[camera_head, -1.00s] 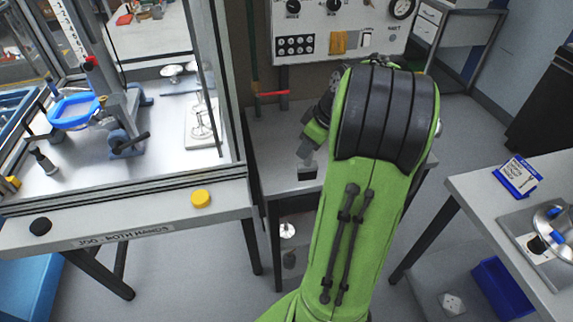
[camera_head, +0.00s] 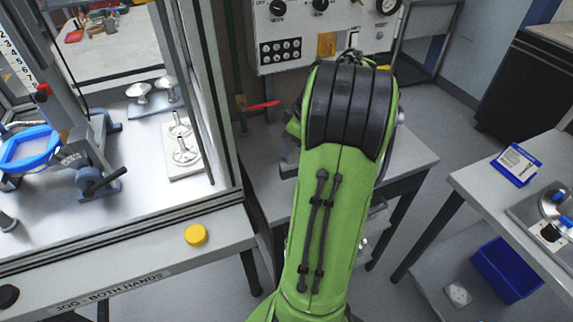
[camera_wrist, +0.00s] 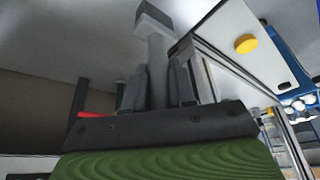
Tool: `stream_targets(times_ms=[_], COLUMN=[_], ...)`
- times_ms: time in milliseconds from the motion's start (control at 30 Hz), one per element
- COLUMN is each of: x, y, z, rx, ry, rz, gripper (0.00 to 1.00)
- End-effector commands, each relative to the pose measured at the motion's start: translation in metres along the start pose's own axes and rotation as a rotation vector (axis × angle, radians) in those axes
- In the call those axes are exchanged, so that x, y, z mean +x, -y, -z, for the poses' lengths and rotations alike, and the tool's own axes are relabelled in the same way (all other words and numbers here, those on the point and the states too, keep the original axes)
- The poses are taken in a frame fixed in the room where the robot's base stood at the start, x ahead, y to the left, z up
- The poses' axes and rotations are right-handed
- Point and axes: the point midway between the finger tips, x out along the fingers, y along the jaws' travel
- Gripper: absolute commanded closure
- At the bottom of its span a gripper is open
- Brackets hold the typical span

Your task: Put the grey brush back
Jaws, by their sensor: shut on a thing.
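The grey brush (camera_wrist: 156,62) stands up between the two dark fingers of my gripper (camera_wrist: 162,84) in the wrist view. Its shaft is pinched near the middle of the picture, and a wider grey block forms its far end. The fingers are shut on it, and it is held clear in the air. In the head view my green arm covers most of the gripper and brush. A small grey part shows at the arm's left edge, but I cannot tell whether it is brush or finger.
A framed machine bench with a yellow button (camera_head: 196,235) is at left. Inside are a blue ring (camera_head: 28,148) and a white plate with metal parts (camera_head: 186,150). A grey table (camera_head: 262,150) stands behind my arm. A right-hand bench holds a blue sign (camera_head: 516,164); a blue bin (camera_head: 505,268) sits below.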

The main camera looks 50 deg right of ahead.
Motion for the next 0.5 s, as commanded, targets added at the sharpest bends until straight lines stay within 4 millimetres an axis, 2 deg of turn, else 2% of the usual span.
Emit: stream_targets(times_ms=[233, 500], x=[0.037, 0.038], y=[0.000, 0.000], z=[-0.015, -0.015], rx=[-0.001, -0.002], ry=[0.000, 0.000], rz=[0.001, -0.002], gripper=[1.00, 1.00])
